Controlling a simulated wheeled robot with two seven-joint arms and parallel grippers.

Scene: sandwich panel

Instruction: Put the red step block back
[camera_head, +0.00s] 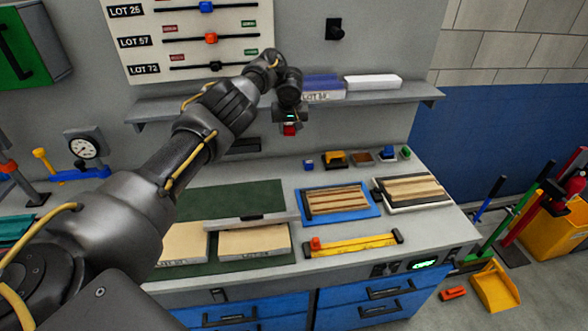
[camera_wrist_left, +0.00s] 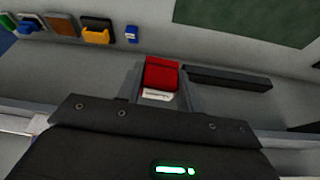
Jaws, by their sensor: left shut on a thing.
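My left gripper (camera_head: 289,127) is in front of the wall below the shelf, above the back of the workbench, shut on the red step block (camera_head: 289,130). In the left wrist view the red step block (camera_wrist_left: 161,74) sits between the two fingers of the left gripper (camera_wrist_left: 160,85), with a pale strip on its near side. The block is held in the air, above the bench top. A dark bar (camera_wrist_left: 228,78) lies to its right in that view. My right gripper is not in view.
Small coloured blocks, among them a yellow one (camera_head: 335,158) and a blue one (camera_head: 308,164), stand along the bench's back. A shelf (camera_head: 420,95) carries blue and white stacks above. A yellow bar (camera_head: 350,245) lies in front.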

